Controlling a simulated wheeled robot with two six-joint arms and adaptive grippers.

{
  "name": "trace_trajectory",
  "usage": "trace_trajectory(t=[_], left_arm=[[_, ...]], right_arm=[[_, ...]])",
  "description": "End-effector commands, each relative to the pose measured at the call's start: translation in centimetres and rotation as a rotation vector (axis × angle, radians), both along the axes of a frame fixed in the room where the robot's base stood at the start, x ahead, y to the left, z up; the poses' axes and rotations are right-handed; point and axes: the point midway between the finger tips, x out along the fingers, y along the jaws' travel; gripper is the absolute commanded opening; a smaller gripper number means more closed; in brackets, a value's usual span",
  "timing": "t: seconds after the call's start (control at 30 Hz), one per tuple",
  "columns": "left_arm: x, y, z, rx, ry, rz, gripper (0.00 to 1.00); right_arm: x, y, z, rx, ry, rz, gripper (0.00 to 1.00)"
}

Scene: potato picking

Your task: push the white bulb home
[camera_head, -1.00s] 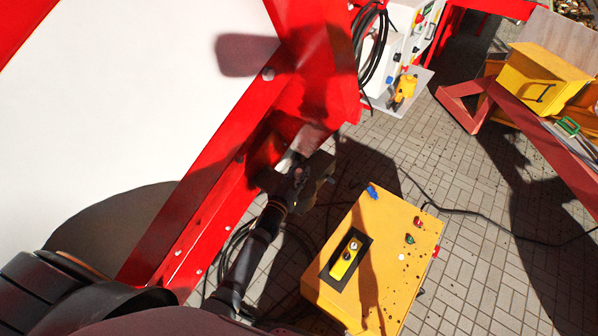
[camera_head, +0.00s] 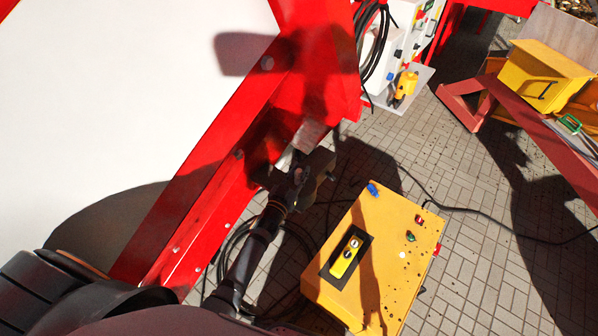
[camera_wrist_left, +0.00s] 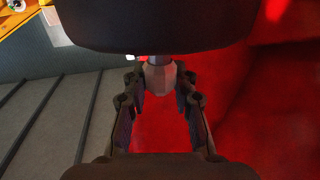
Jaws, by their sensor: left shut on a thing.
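The white bulb shows in the left wrist view as a pale, faceted knob (camera_wrist_left: 160,76) on a grey stem, with the red frame behind it. My left gripper (camera_wrist_left: 161,84) has its two fingers closed around the sides of the knob. In the head view my left gripper (camera_head: 292,168) is at the red machine frame (camera_head: 225,165), below a small grey metal plate (camera_head: 309,135). The bulb is mostly hidden there by the gripper. I cannot tell how deep the bulb sits. My right gripper is not in view.
A yellow box (camera_head: 385,255) with buttons stands right of my left arm, with black cables (camera_head: 290,245) around it. A white panel (camera_head: 130,95) fills the upper left. A red bench with yellow bins (camera_head: 545,78) stands far right. Paved floor lies between.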

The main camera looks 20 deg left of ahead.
Motion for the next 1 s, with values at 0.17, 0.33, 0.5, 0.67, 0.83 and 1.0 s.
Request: trace_trajectory(t=[0.17,0.33,0.5,0.67,0.83,1.0], left_arm=[[0.01,0.01,-0.55,-0.001,0.0,0.0,0.05],[0.01,0.01,-0.96,-0.001,-0.001,0.0,0.05],[0.01,0.01,-1.04,-0.001,-0.001,0.0,0.36],[0.01,0.01,-1.05,-0.001,0.0,0.0,0.53],[0.01,0.01,-1.05,-0.001,0.0,0.0,0.53],[-0.71,0.11,-1.17,-0.001,0.002,0.0,0.53]], right_arm=[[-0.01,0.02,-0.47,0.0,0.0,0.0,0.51],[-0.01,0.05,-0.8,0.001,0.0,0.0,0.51],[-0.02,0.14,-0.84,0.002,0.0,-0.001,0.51],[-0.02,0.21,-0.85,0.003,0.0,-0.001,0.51],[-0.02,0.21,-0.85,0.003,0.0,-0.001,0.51],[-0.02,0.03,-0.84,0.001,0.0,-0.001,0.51]])
